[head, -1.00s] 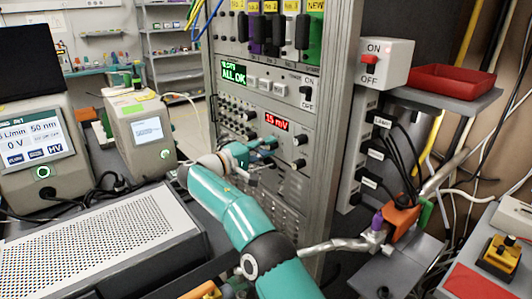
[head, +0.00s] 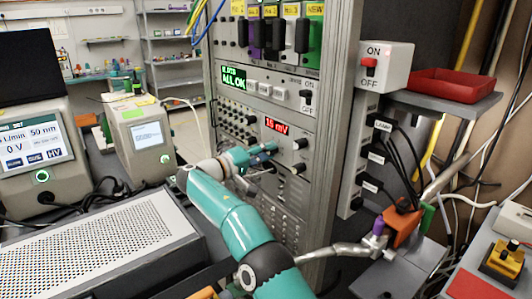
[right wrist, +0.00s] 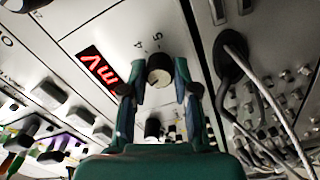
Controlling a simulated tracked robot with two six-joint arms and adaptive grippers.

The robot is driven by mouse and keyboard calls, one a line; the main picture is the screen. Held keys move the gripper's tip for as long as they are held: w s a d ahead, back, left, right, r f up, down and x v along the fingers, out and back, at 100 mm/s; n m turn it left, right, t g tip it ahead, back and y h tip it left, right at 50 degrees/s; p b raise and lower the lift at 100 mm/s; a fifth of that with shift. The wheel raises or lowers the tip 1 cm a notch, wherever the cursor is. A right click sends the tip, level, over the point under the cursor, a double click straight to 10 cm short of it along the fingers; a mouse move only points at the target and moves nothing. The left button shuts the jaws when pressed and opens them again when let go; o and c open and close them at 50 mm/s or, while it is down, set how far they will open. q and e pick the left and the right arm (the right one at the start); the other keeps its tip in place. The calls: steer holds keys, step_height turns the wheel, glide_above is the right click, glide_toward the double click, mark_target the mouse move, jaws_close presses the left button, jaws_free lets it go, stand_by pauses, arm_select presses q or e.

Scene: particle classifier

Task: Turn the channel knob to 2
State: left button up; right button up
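My right gripper (head: 268,148) is at the rack's front panel, just below the red mV display (head: 277,125). In the right wrist view, a round knob (right wrist: 159,71) with the printed numbers 4 and 5 beside it lies between the fingertips of this gripper (right wrist: 158,83). The fingers are open, one on each side of the knob, with small gaps showing. The knob's pointer and any 2 mark cannot be made out. In the head view the gripper hides this part of the panel.
Two dark knobs (head: 299,143) sit right of the gripper on the same panel. In the right wrist view, a plug with grey cables (right wrist: 233,58) is close to the right finger. A perforated grey box (head: 100,245) stands at the front left.

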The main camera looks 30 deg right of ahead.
steer(key=o, duration=0.4)
steer(key=shift+f, duration=0.35)
steer(key=shift+r, duration=0.15)
steer(key=a, duration=0.8)
steer(key=s+a, duration=0.1)
steer(key=a, duration=0.3)
steer(key=shift+w, duration=0.1)
